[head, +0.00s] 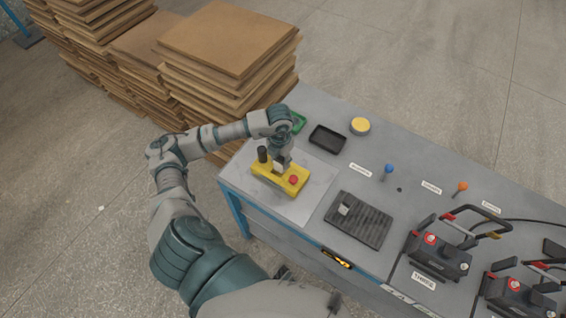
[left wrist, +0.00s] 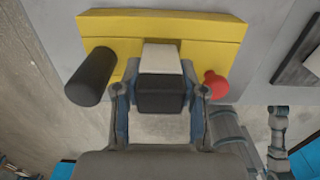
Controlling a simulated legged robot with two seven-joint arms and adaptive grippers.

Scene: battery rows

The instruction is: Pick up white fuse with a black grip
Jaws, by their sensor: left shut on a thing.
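The white fuse (left wrist: 162,58) with its black grip (left wrist: 161,95) stands at the yellow block (left wrist: 210,28) in the left wrist view. Its white part is against the block, between a black cylinder (left wrist: 92,76) and a red knob (left wrist: 215,84). My left gripper (left wrist: 160,100) is shut on the black grip, one finger on each side. In the head view my left gripper (head: 281,157) reaches down over the yellow block (head: 268,179) on the table; the fuse is partly hidden there. My right gripper is not in view.
A dark ribbed mat (head: 365,226) with a small pale block (head: 344,210) lies right of the yellow block. Black devices (head: 438,258) stand at right. Board stacks (head: 230,40) rise beyond the table.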

